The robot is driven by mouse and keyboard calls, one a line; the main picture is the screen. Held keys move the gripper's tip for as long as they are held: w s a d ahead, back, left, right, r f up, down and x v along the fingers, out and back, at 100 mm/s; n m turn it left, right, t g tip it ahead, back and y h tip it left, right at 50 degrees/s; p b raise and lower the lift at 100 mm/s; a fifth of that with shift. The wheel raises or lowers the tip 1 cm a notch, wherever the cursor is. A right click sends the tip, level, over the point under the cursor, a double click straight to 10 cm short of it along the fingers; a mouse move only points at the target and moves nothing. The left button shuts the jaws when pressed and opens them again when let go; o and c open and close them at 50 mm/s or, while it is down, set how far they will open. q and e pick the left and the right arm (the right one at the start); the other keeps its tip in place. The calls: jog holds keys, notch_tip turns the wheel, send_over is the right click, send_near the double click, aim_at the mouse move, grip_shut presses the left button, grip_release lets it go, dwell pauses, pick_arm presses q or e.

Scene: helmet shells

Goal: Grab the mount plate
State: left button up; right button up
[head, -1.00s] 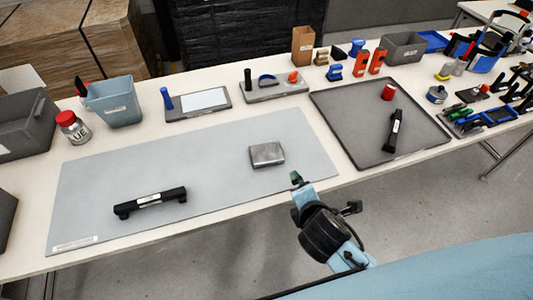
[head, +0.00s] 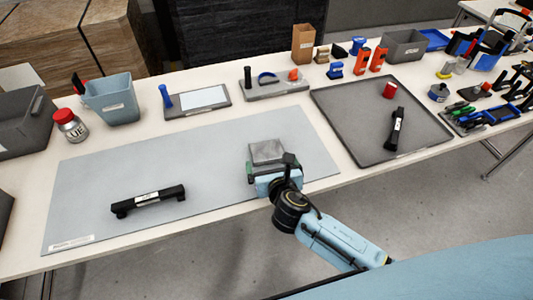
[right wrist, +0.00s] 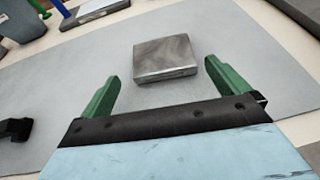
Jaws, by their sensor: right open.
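The mount plate appears to be the grey metal block (head: 267,152) lying flat on the grey mat, right of its middle. It also shows in the right wrist view (right wrist: 165,57), beyond and between the fingers. My right gripper (head: 272,167) is open at the plate's near side, with green fingers spread to either side. In the right wrist view the fingertips (right wrist: 162,72) reach about level with the plate's near edge, with a gap on both sides. Nothing is held. My left gripper is not in view.
A black handle (head: 148,200) lies on the mat (head: 215,165) to the left. A dark tray (head: 360,125) with a red cup (head: 390,90) and another black handle (head: 397,130) is to the right. Fixtures and a blue-grey bin (head: 112,103) stand behind. The mat around the plate is clear.

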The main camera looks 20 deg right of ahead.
aim_at(267, 152)
jog(key=b+x, duration=0.1)
jog(key=x, duration=0.5)
jog(key=shift+d+r, duration=0.1)
jog(key=shift+r, duration=0.05)
jog(key=c, duration=1.1)
jog(key=shift+r, duration=0.15)
jog(key=shift+c, duration=0.5)
